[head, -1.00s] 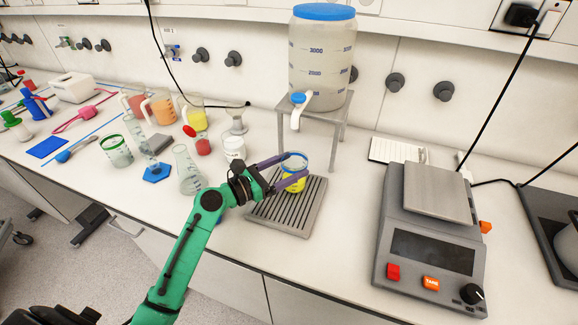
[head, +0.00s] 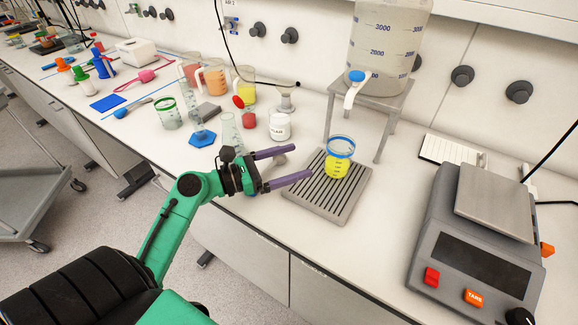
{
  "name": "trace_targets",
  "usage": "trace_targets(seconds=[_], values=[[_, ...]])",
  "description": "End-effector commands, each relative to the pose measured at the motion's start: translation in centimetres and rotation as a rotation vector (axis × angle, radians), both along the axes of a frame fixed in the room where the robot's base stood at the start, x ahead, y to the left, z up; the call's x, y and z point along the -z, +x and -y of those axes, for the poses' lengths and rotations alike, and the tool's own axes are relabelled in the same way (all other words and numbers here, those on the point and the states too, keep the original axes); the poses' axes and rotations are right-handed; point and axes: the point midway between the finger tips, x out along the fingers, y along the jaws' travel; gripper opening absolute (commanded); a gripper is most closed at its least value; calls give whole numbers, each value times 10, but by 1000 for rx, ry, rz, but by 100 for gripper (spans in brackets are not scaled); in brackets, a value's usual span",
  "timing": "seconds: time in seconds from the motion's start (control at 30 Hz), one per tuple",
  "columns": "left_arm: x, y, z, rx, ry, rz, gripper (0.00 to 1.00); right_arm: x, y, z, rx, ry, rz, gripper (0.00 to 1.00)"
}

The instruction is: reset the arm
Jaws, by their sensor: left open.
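My left gripper (head: 291,164) is open and empty, its two purple fingers pointing right over the left edge of the drip tray. My green left arm comes in from the lower left. A small beaker (head: 338,158) with yellow liquid and a blue band near its rim stands upright on the grey slatted tray (head: 318,205). The beaker is to the right of the fingertips and apart from them. My right gripper is not in view.
A large water container (head: 388,45) with a tap stands on a metal stand (head: 378,108) behind the tray. A balance (head: 480,245) is at the right. Glassware, jugs (head: 212,78) and a white jar (head: 280,126) crowd the bench behind and left of the gripper.

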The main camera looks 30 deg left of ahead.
Motion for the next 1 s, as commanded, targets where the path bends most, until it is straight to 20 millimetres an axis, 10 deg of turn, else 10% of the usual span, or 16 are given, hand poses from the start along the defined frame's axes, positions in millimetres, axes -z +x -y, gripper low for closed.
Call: trace_targets(seconds=[0.57, 1.0], values=[[-2, -7, -5, 1, -1, 1, 100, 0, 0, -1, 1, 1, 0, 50], [-85, -6, -5, 1, 0, 1, 100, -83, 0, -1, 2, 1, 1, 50]])
